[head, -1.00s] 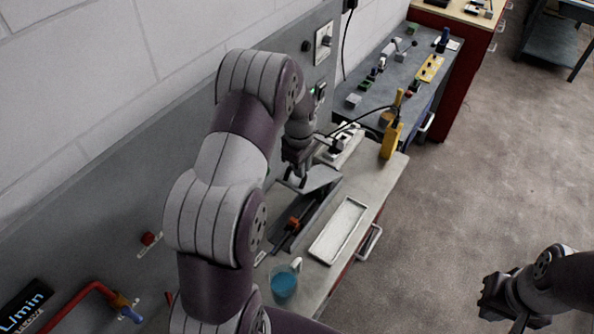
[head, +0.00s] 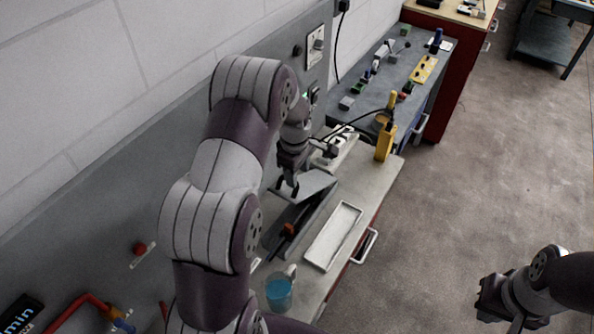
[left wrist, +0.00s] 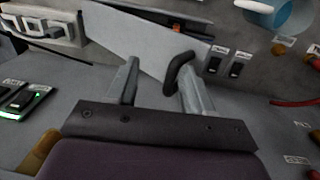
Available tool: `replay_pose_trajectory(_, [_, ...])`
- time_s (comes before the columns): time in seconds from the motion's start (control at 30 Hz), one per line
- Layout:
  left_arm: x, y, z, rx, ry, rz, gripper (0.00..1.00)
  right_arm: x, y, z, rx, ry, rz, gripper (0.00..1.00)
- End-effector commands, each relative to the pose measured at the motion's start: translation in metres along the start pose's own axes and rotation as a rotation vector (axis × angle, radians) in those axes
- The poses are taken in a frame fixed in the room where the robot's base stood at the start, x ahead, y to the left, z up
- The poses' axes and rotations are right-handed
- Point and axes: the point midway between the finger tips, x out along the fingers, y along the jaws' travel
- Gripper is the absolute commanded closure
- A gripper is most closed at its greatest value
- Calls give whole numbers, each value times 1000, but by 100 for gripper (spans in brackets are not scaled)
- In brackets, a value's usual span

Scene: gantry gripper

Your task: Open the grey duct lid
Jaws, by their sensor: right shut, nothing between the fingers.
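The grey duct lid (head: 314,184) is tilted up over the far part of the long duct (head: 318,213), whose near part shows open. In the left wrist view the lid (left wrist: 125,38) is a pale grey plate with a dark curved handle (left wrist: 178,70). My left gripper (head: 289,186) is at the lid's wall side. Its fingers (left wrist: 162,88) stand apart, with the handle near the right finger; I cannot tell whether they touch. An orange-red part (head: 288,229) shows in the duct. My right gripper (head: 493,301) is shut and empty above the floor, far from the duct.
A yellow device (head: 385,142) stands beyond. The grey wall panel (head: 95,235) borders the bench at left. Floor at right is clear.

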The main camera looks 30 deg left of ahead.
Motion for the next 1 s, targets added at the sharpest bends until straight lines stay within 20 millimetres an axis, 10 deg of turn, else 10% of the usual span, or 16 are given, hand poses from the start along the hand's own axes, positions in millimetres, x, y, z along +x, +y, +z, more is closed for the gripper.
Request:
replay_pose_trajectory(0.6, [-5, 2, -1, 0, 3, 9, 60, 5, 0, 1, 0, 0, 0, 100])
replay_pose_trajectory(1.0, [-104, -2, 1, 0, 3, 8, 60, 37, 0, 4, 0, 0, 0, 100])
